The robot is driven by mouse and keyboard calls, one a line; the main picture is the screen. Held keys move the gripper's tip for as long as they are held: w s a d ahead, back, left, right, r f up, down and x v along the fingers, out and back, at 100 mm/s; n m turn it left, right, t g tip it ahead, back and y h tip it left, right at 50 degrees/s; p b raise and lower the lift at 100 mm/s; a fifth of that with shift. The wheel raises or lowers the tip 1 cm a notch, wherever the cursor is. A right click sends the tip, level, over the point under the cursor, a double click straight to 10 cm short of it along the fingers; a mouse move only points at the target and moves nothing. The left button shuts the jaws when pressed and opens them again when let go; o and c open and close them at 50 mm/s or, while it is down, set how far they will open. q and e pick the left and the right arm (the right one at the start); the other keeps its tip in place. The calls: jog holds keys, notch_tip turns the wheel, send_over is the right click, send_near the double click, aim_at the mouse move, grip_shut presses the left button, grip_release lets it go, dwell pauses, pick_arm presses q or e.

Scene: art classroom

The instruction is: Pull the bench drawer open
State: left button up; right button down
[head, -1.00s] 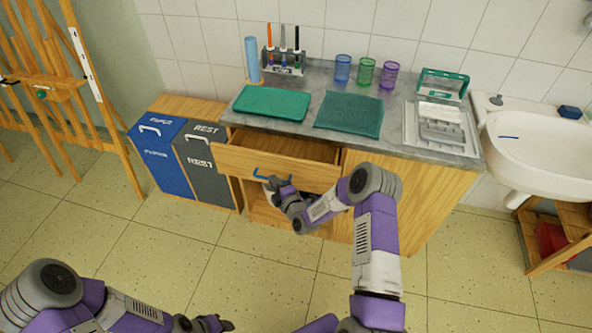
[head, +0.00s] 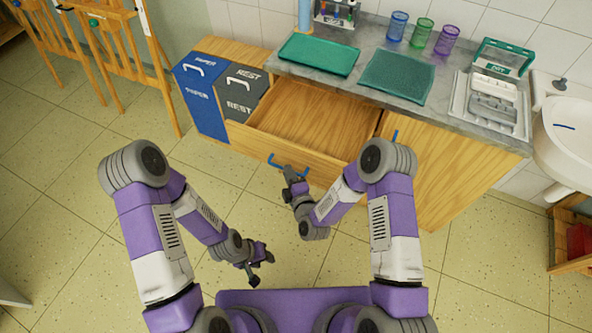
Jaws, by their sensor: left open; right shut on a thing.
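The bench drawer (head: 318,122) is pulled well out from under the grey worktop, and its inside looks empty. Its wooden front (head: 250,144) carries a blue bar handle (head: 277,163). My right gripper (head: 289,174) is shut on this handle, at the handle's right part; the fingers partly hide it. My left gripper (head: 258,264) is open and empty above the floor, in front of the drawer and apart from it.
A blue bin (head: 202,97) and a grey bin (head: 240,92) stand left of the drawer. Floor in front is clear.

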jog(key=shift+r, duration=0.1)
jog(key=c, duration=1.2)
grip_release()
jog(key=shift+o, duration=0.2)
jog(key=p+v, duration=0.1)
jog(key=v, duration=0.6)
jog(key=shift+s, duration=0.25)
